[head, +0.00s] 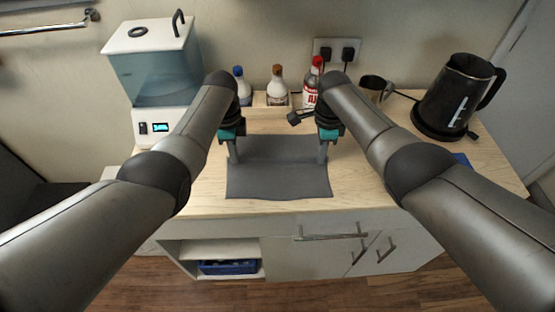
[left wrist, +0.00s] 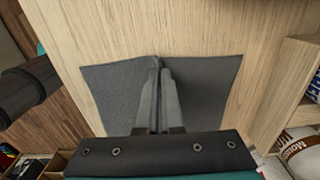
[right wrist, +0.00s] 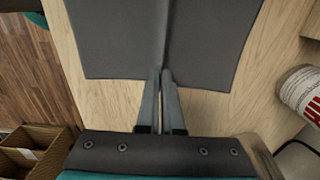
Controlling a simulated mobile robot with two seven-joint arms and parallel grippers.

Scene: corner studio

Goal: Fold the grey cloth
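The grey cloth (head: 278,180) lies spread on the wooden counter, with a faint raised crease across its middle. My left gripper (head: 234,160) points down at the middle of the cloth's left edge. In the left wrist view its fingers (left wrist: 158,64) are together, with a small pinched ridge of cloth at the tips. My right gripper (head: 322,160) points down at the middle of the right edge. In the right wrist view its fingers (right wrist: 163,72) are nearly together on the cloth's edge, where the crease (right wrist: 166,35) starts. The cloth's corners lie flat.
Behind the cloth stand several bottles, one with a red cap (head: 312,85). A water dispenser (head: 155,70) is at the back left. A black kettle (head: 455,95) and a dark mug (head: 374,86) are at the right. A drawer handle (head: 330,237) is below the counter's front edge.

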